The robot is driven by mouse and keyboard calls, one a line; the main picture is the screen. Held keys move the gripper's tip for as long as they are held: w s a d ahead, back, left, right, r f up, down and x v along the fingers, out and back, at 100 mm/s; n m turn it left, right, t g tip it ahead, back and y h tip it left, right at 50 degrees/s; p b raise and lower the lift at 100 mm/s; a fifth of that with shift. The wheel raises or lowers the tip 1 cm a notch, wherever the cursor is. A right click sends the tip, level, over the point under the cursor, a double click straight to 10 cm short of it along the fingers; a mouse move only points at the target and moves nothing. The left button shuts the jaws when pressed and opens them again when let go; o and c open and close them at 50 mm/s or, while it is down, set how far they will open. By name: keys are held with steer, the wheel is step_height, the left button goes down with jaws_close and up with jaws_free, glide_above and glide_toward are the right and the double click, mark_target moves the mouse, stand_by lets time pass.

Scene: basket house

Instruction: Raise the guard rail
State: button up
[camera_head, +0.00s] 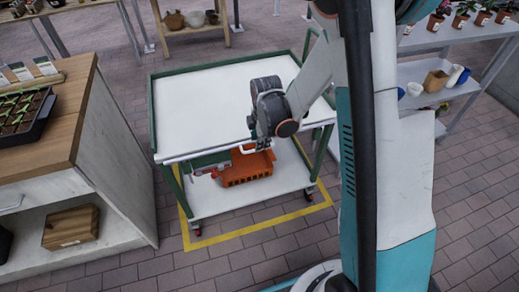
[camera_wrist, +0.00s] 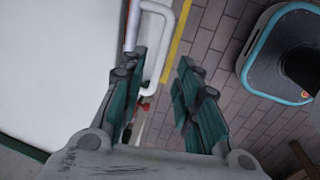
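The cart (camera_head: 205,100) has a white top and a green frame. A white guard rail (camera_head: 190,155) runs along its near edge, level with or just below the top. A white looped handle on the rail also shows in the wrist view (camera_wrist: 166,45), beyond my fingertips and nearer the left finger. My gripper (camera_wrist: 160,65) is open, with a wide gap between its dark green fingers. In the head view my gripper is at the cart's near edge, mostly hidden by my wrist. I cannot tell whether a finger touches the handle.
An orange crate (camera_head: 247,168) sits on the cart's lower shelf (camera_head: 225,201). A yellow line (camera_head: 262,227) marks the floor around the cart. A wooden-topped counter (camera_head: 62,122) stands at left, and plant shelves (camera_head: 455,34) at right. Brick floor (camera_head: 300,260) in front is clear.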

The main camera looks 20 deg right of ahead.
steer(key=shift+w+f+b, duration=0.2)
steer(key=shift+f+b, duration=0.1)
steer(key=shift+f, duration=0.7)
steer(key=shift+w+f+b, duration=0.2)
steer(key=shift+f+b, duration=0.1)
steer(key=shift+f, duration=0.7)
steer(key=shift+c, duration=0.2)
jaws_close()
